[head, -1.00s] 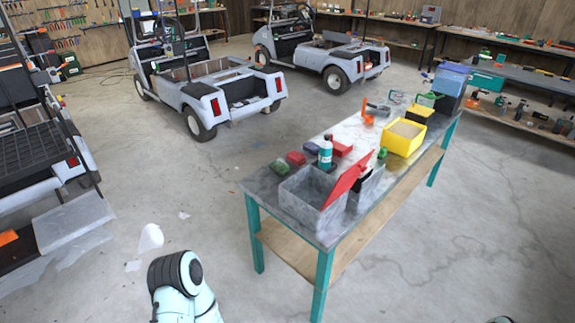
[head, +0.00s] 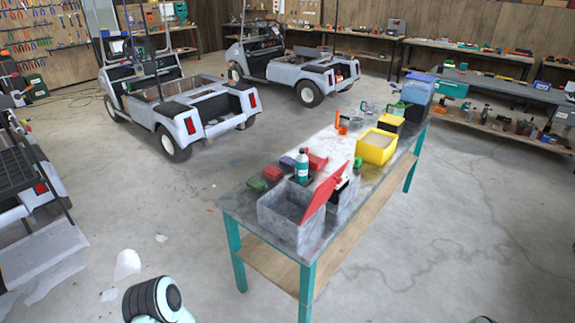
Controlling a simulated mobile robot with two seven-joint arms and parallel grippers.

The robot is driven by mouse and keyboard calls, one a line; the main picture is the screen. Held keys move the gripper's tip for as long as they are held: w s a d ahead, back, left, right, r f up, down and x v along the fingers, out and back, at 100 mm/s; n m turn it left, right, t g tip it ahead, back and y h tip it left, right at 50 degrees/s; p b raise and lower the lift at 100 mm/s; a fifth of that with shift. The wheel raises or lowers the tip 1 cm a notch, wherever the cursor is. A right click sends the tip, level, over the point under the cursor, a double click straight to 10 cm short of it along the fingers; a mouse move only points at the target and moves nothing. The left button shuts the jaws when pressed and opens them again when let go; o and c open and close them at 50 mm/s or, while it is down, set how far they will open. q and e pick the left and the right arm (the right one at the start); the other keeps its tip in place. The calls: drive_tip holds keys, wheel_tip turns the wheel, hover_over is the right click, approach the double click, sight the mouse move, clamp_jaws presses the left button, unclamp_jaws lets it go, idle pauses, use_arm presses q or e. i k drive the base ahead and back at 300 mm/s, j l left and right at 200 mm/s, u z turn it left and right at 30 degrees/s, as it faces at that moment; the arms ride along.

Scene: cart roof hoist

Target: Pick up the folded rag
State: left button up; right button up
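Several small folded-looking cloth bundles lie on the near left part of the workbench (head: 240,208). They are a green one (head: 257,184), a red one (head: 272,173), a dark blue one (head: 287,163) and a larger red one (head: 317,161) behind the bottle. I cannot tell for certain which is the folded rag. Neither gripper shows; only a rounded part of my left arm stands at the bottom left, well short of the bench, and a dark sliver shows at the bottom right.
A teal bottle (head: 302,167) stands among the bundles. A yellow bin (head: 376,148) stands farther back. Golf carts (head: 178,112) are behind left. Floor before the bench is clear.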

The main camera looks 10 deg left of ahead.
sight(288, 163)
drive_tip(key=i+j+u, duration=0.3)
drive_tip(key=j+u, duration=0.15)
drive_tip(key=i+j+u, duration=0.3)
drive_tip(key=u, duration=0.15)
drive_tip(key=i+j+u, duration=0.25)
drive_tip(key=i+u, duration=0.15)
drive_tip(key=i+j+u, duration=0.1)
drive_tip(key=i+u, duration=0.35)
drive_tip(key=i+j, duration=0.15)
drive_tip(key=i, duration=0.6)
drive_tip(key=i+j, duration=0.1)
drive_tip(key=i, duration=0.7)
drive_tip(key=i+l+z, duration=0.15)
drive_tip(key=i+z, duration=0.7)
drive_tip(key=i+j+z, duration=0.1)
drive_tip(key=i+z, duration=0.35)
drive_tip(key=i+l+z, duration=0.15)
drive_tip(key=i+z, duration=0.15)
drive_tip(key=z, duration=0.15)
drive_tip(key=i+z, duration=0.3)
drive_tip(key=z, duration=0.2)
drive_tip(key=i+j+z, duration=0.1)
drive_tip(key=i+z, duration=0.2)
drive_tip(key=z, duration=0.15)
